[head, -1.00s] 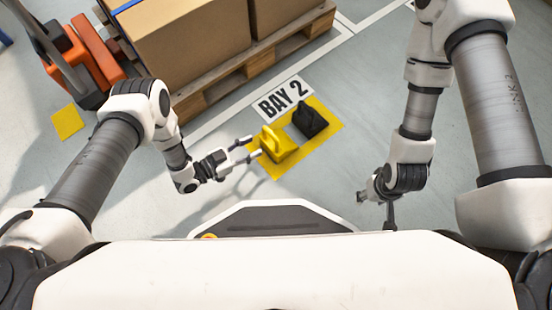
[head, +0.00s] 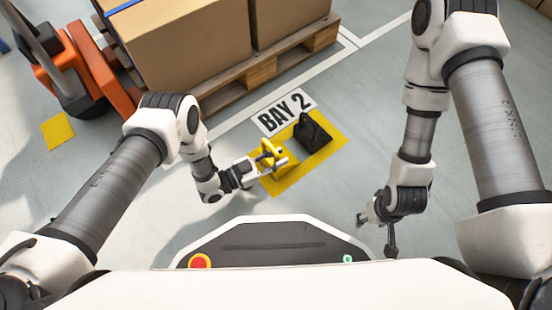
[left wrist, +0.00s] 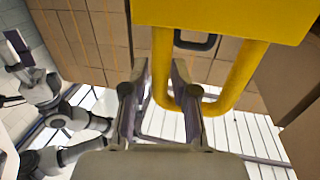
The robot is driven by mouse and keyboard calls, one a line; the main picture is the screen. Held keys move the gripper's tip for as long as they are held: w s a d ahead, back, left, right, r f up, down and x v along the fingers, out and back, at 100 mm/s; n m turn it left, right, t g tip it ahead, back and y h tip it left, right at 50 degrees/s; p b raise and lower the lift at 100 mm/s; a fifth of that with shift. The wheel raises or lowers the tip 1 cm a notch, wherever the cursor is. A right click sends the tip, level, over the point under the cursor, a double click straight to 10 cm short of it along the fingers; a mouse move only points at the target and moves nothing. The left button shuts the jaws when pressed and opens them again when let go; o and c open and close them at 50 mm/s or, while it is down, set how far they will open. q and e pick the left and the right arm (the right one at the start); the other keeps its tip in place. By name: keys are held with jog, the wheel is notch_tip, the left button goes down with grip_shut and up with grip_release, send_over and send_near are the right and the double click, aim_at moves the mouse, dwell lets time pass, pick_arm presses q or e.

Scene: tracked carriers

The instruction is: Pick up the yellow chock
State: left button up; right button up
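The yellow chock (head: 284,164) sits on a yellow floor patch (head: 292,181), with its looped handle standing up. My left gripper (head: 264,163) is at the handle, reaching in from the left. In the left wrist view, the chock's body (left wrist: 225,18) fills the top and its handle (left wrist: 242,76) hangs down in the picture. One leg of the handle lies between the two fingers of my left gripper (left wrist: 158,80). The fingers look apart, with a gap beside that leg.
A black chock (head: 314,132) stands on the same patch, just right of the yellow one. The BAY 2 sign (head: 284,111) lies behind. A wooden pallet (head: 262,72) with cardboard boxes (head: 197,48) and an orange pallet truck (head: 95,75) are beyond. Floor to the right is free.

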pick_arm(q)
grip_shut()
jog(key=shift+r, duration=0.15)
